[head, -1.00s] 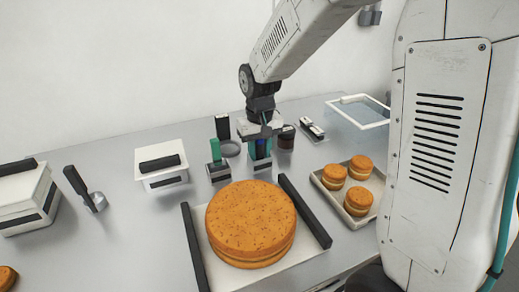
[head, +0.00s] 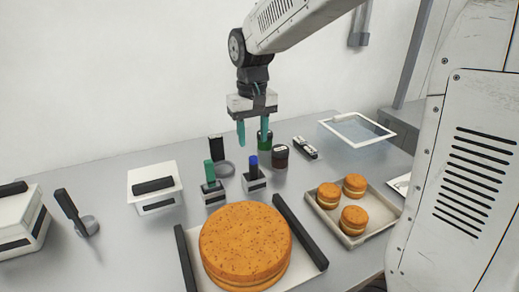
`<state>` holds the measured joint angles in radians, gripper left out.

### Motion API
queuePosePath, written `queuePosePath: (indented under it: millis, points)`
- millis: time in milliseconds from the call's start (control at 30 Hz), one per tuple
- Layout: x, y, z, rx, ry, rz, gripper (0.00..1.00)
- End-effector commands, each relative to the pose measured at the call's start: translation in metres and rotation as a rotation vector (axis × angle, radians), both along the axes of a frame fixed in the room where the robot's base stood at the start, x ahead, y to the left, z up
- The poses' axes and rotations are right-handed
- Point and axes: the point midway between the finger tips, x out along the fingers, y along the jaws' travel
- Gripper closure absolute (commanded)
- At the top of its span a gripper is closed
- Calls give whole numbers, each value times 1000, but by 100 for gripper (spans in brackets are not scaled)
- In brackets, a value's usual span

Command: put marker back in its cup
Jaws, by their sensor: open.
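A dark marker with a blue top (head: 253,166) stands upright in a small black and white cup (head: 255,184) behind the large cake. To its left, a green marker (head: 209,172) stands in a similar cup (head: 213,194). My gripper (head: 253,134) points down above and slightly behind the blue-topped marker, its teal fingers apart and nothing between them. It appears clear of both markers. The lower ends of both markers are hidden inside their cups.
A large round cake (head: 245,240) sits on a tray in front. A tray at right (head: 350,233) holds small cakes. Dark jar (head: 281,157), green-topped jar (head: 264,142), grey ring (head: 225,169) and black block (head: 217,149) stand close behind the cups. A white box (head: 154,188) is left.

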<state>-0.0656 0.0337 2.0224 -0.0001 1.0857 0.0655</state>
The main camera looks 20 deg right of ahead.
Motion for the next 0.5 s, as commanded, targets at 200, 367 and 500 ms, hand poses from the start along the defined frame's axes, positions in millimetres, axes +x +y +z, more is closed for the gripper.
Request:
queuePosePath:
  millis: [200, 367, 500]
  points:
    - [-8, -2, 8, 0, -6, 0, 57]
    - [-53, -9, 28, 1, -27, -1, 57]
    - [-114, -18, 42, 1, -53, -2, 57]
